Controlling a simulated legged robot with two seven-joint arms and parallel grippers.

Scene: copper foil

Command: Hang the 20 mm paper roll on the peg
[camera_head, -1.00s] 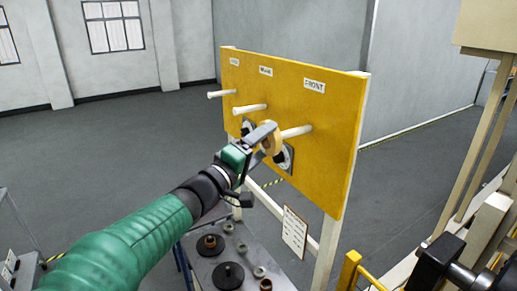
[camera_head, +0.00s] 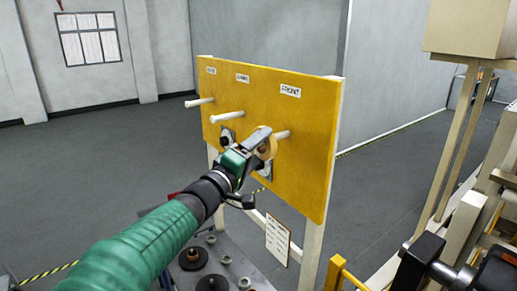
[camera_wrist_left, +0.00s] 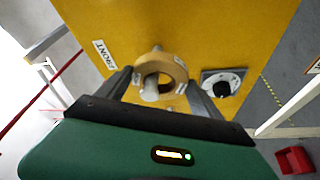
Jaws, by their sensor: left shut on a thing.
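The paper roll (camera_head: 269,146) is a tan ring held in my left gripper (camera_head: 262,143) in front of the yellow board (camera_head: 310,170). In the left wrist view the roll (camera_wrist_left: 178,70) lies between the two fingers of the gripper (camera_wrist_left: 163,90), with a small label on its rim. The white peg (camera_head: 283,134) under the FRONT label runs from the board toward the roll. In the wrist view the peg (camera_wrist_left: 150,91) shows inside the roll's hole and beyond it, so the roll appears to be around it. My right gripper is not in view.
Two more white pegs, the left (camera_head: 199,102) and middle (camera_head: 226,117), stick out of the board. A black knob (camera_wrist_left: 222,89) on a plate sits beside the roll. A low grey table (camera_head: 234,267) with spools stands below. Machinery (camera_head: 425,262) stands at right.

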